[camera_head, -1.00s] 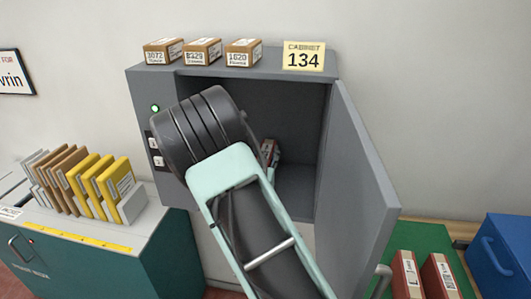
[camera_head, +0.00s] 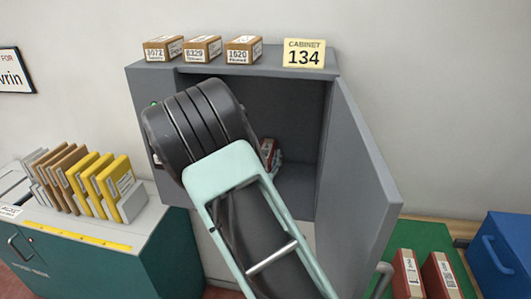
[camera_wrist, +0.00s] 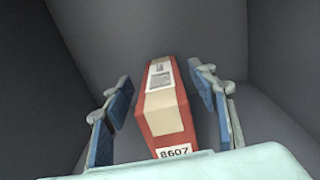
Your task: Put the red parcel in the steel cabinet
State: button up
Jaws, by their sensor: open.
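The steel cabinet (camera_head: 230,72), labelled 134, stands against the wall with its door (camera_head: 362,190) swung open to the right. A red parcel (camera_head: 268,153) with a pale label is inside the cabinet, partly hidden behind my arm. In the wrist view the red parcel (camera_wrist: 166,112), marked 8607, lies between the two blue-padded fingers. My gripper (camera_wrist: 164,105) is open, with a gap on both sides of the parcel. In the head view my arm hides most of the gripper.
Small brown boxes (camera_head: 203,49) and a yellow sign (camera_head: 304,54) stand on the cabinet's top. Two more red parcels (camera_head: 407,274) lie on a green mat (camera_head: 420,237) beside a blue bin (camera_head: 500,255). A teal box (camera_head: 110,255) carries several envelopes (camera_head: 85,180) at left.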

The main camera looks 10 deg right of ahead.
jog(key=b+v, duration=0.1)
jog(key=v, duration=0.8)
jog(key=shift+a, duration=0.1)
